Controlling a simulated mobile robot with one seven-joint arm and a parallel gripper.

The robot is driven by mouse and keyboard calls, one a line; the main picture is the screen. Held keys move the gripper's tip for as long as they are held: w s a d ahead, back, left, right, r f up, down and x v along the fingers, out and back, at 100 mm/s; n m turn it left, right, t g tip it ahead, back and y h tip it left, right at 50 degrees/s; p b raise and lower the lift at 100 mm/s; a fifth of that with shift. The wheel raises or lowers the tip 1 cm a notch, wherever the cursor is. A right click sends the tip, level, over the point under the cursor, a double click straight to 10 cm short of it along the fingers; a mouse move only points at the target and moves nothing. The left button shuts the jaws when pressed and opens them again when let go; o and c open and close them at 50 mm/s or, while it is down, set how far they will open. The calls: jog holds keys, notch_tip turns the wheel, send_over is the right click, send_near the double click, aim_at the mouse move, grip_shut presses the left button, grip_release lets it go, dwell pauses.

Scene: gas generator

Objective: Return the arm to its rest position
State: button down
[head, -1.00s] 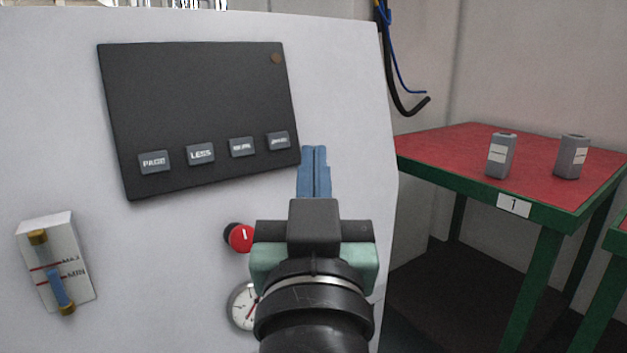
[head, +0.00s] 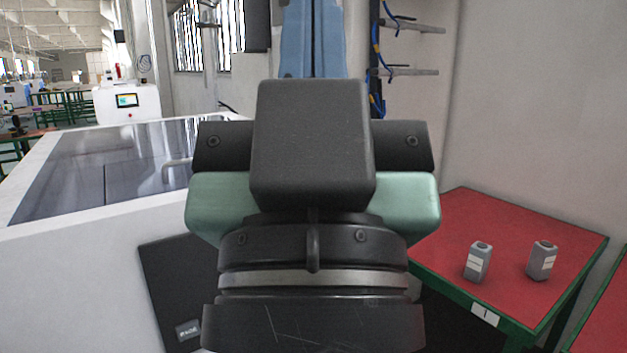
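My gripper (head: 314,30) is in the upper middle of the head view, pointing up and away from me. Its two blue fingers lie side by side with only a thin dark line between them, so it looks shut, with nothing seen in it. The fingertips reach the top edge of the picture. My wrist and the dark gripper body fill the centre, raised in front of the white generator housing (head: 70,290), and hide much of it. The generator's dark control panel (head: 172,285) shows partly at the lower left, behind my wrist.
A red-topped table (head: 480,215) with green edges stands at the right, bearing two grey containers, a left one (head: 478,262) and a right one (head: 542,260). Cables and brackets (head: 408,72) are on the wall behind. The workshop hall opens at the far left.

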notch_tip(320, 180, up, 16)
jog(key=p, duration=1.3)
jog(key=shift+f, duration=0.15)
jog(key=shift+d, duration=0.1)
